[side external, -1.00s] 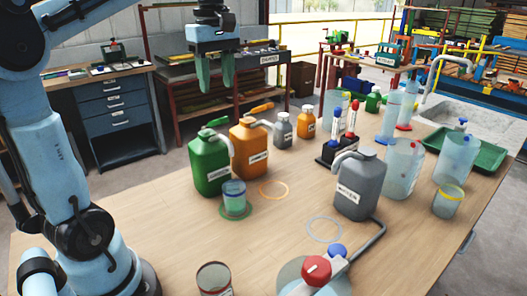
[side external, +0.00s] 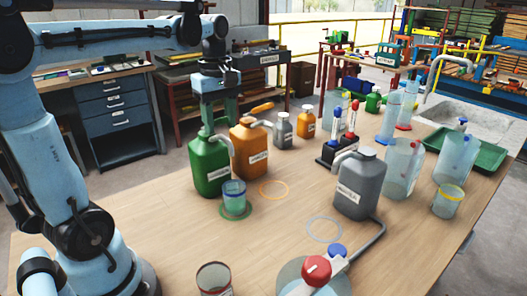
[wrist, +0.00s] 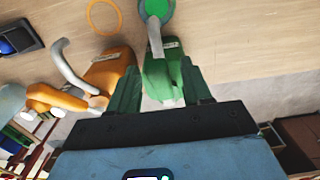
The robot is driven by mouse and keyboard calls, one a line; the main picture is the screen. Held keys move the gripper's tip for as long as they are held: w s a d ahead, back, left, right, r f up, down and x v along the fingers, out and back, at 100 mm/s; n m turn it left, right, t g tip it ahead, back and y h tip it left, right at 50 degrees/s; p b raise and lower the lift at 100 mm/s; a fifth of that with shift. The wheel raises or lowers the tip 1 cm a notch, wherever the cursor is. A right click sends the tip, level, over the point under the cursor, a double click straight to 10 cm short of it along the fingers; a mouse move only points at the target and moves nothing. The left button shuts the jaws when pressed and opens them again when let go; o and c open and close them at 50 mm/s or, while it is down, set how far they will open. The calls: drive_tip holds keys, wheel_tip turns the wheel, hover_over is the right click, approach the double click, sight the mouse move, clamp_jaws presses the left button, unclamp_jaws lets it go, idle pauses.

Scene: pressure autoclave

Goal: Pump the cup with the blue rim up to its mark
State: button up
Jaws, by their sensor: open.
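The clear cup with the blue rim (side external: 235,188) stands upright on a green ring on the table and holds some greenish content; its mark is too small to make out. The green jug (side external: 209,167) stands just behind and left of it, with its pale spout (side external: 224,142) reaching toward the cup. My gripper (side external: 220,119) is open and empty, fingers pointing down at the top of the green jug. In the wrist view the green jug (wrist: 163,80) lies between the two fingers, and the cup (wrist: 157,8) is cut off at the top edge. The jug's pump top is partly hidden.
A grey jug (side external: 361,187), an orange ring (side external: 273,190) and a red-rimmed cup (side external: 214,279) are also on the table. The front-left table is clear.

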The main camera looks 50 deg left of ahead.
clamp_jaws()
drive_tip(key=shift+d+f+y, duration=0.35)
drive_tip(key=shift+f+y, duration=0.1)
drive_tip(key=shift+y, duration=0.25)
unclamp_jaws()
drive_tip(key=r, duration=0.4)
drive_tip(key=d+r, duration=0.1)
drive_tip(key=r, duration=0.7)
drive_tip(key=shift+d, duration=0.2)
